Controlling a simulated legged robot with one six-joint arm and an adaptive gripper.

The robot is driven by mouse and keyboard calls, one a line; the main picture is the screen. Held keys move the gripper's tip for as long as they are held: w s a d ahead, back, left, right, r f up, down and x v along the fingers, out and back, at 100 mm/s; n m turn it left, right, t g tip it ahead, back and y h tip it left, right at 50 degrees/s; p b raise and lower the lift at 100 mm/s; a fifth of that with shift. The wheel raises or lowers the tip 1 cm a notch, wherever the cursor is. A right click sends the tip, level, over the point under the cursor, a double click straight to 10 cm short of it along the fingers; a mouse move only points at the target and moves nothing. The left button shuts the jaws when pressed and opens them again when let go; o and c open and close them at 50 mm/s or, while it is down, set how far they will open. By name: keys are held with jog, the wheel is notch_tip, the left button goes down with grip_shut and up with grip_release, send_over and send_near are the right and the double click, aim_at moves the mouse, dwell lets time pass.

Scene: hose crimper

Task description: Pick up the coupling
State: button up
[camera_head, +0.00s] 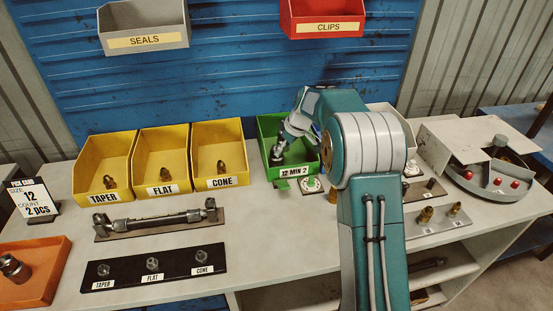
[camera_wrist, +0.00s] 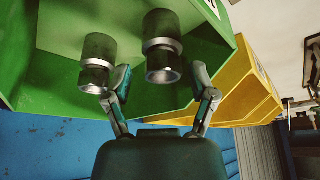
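Two dark metal couplings show in the wrist view, inside the green bin (camera_head: 270,128). One coupling (camera_wrist: 162,30) is between my fingers; the other coupling (camera_wrist: 97,55) is to the left, beside my left finger. My gripper (camera_wrist: 160,87) is open, its fingers apart, with a visible gap between the left finger and the middle coupling. The right finger is close to that coupling; I cannot tell whether it touches. In the head view my gripper (camera_head: 277,156) reaches down into the green bin, labelled "12 MIN 2". The couplings are hard to make out there.
Yellow bins (camera_head: 163,155) stand left of the green bin. A hose assembly (camera_head: 155,221) and a black plate with fittings (camera_head: 152,268) lie in front. An orange tray (camera_head: 45,262) holds a metal part. A "SIZE 12, COUNT 2 PCS" sign (camera_head: 37,203) stands left.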

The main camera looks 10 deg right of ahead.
aim_at(276, 158)
jog(key=x, duration=0.6)
jog(key=shift+w+a, duration=0.1)
jog(key=shift+a, duration=0.1)
jog(key=c, duration=1)
